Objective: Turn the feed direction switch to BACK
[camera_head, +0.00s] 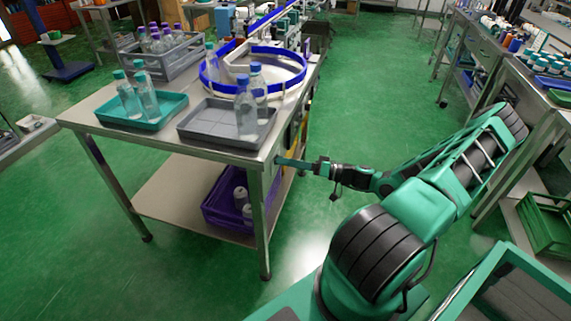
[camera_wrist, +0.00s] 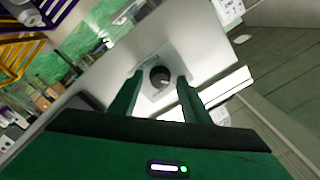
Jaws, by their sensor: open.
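The feed direction switch is probably the round black knob (camera_wrist: 160,77) on a pale panel (camera_wrist: 205,45) in the wrist view. A light mark shows on the knob, but its labels and setting are too small to read. My gripper (camera_wrist: 158,84) is open, with one green finger on each side of the knob in the picture. I cannot tell whether the fingers touch it. In the head view my gripper (camera_head: 282,161) is at the right side of the steel table (camera_head: 90,112), by its near corner. The knob is hidden there.
The tabletop holds a teal tray (camera_head: 160,122) and a grey tray (camera_head: 205,137) with clear bottles, and a blue-rimmed turntable (camera_head: 290,52). A purple crate (camera_head: 222,214) stands on the lower shelf. Green floor (camera_head: 345,225) is open right of the table. Another bench stands far right.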

